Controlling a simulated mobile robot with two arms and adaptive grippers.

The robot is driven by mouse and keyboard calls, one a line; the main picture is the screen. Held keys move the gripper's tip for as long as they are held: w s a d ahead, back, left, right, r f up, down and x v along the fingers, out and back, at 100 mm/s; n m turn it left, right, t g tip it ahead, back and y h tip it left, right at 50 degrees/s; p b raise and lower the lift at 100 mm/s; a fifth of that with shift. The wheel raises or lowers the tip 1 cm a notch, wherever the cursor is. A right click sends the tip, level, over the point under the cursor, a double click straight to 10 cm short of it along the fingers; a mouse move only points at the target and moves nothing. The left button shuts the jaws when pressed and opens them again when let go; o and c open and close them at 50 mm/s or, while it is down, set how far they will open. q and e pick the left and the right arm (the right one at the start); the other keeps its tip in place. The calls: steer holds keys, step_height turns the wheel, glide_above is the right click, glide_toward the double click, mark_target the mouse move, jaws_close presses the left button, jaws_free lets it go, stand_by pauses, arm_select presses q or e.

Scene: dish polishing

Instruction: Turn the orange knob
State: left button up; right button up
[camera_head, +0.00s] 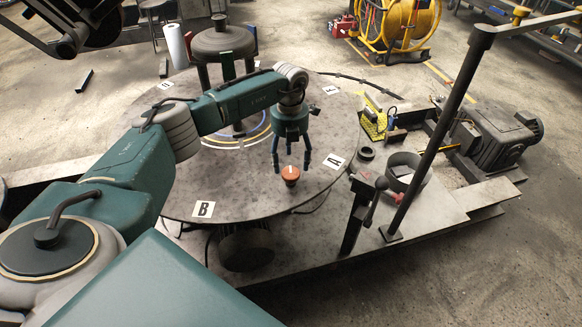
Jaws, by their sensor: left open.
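The orange knob (290,173) stands near the front edge of the round grey table, between the labels A and B. My left gripper (291,166) points down over the knob with its fingers open. The blue-grey fingers are spread to the sides of the knob, and their tips are around its height. I cannot tell whether any finger touches the knob. My right gripper does not show.
The round table (245,200) bears label A (334,161) and label B (204,209). A dark domed machine (222,42) stands at its back. A lever post (357,215) and a tall slanted pole (440,130) stand to the right.

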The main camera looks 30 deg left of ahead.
mark_target(291, 172)
arm_select(q)
steer(key=shift+f+p, duration=0.3)
steer(key=shift+f, duration=2.25)
steer(key=c, duration=1.1)
